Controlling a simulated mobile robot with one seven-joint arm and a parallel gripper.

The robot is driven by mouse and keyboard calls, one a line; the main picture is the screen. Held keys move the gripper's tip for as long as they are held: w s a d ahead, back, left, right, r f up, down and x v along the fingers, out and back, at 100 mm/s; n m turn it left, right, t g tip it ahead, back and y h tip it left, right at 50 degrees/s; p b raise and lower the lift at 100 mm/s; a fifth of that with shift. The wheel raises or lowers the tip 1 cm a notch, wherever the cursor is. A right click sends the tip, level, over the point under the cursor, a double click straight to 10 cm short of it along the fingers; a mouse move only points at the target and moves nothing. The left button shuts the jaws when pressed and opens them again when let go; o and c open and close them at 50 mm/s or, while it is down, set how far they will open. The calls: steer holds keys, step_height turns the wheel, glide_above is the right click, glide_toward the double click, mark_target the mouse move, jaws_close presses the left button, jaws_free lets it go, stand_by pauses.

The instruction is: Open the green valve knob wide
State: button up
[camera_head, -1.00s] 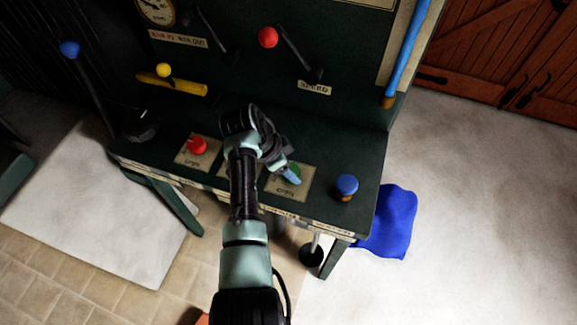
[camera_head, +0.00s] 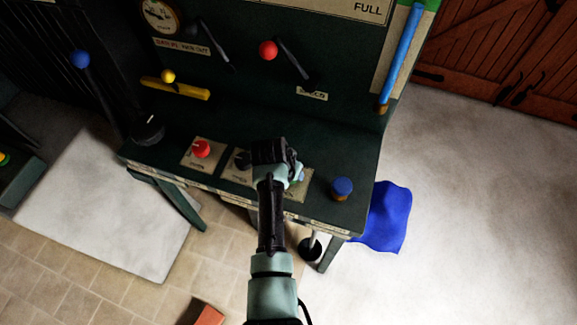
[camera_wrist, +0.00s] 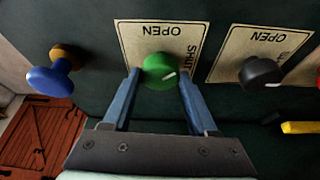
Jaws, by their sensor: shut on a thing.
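The green valve knob (camera_wrist: 159,71) is in the middle of the wrist view, round, with a white pointer mark on its lower right. The white mark points toward the lower right, near the SHUT end of the plate. In the head view my arm hides the knob, and the plate shows only in part (camera_head: 297,190).
A black knob (camera_wrist: 261,72) on its own plate is beside it. A blue knob (camera_wrist: 54,77) stands on the other side and also shows in the head view (camera_head: 342,187). A red knob (camera_head: 201,148) is farther left. Levers (camera_head: 296,67) rise from the panel behind.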

steer(key=n, duration=0.1)
steer(key=n+y, duration=0.1)
steer(key=n, duration=0.1)
steer(key=n+y+p, duration=0.1)
steer(key=n, duration=0.1)
steer(key=shift+d, duration=0.25)
steer(key=shift+n+y+b, duration=0.4)
steer(key=shift+n+y, duration=0.5)
steer(key=shift+n, duration=1.5)
steer(key=o, duration=1.4)
steer(key=v, duration=1.3)
steer(key=shift+w+d+p, duration=0.1)
steer(key=shift+p, duration=0.2)
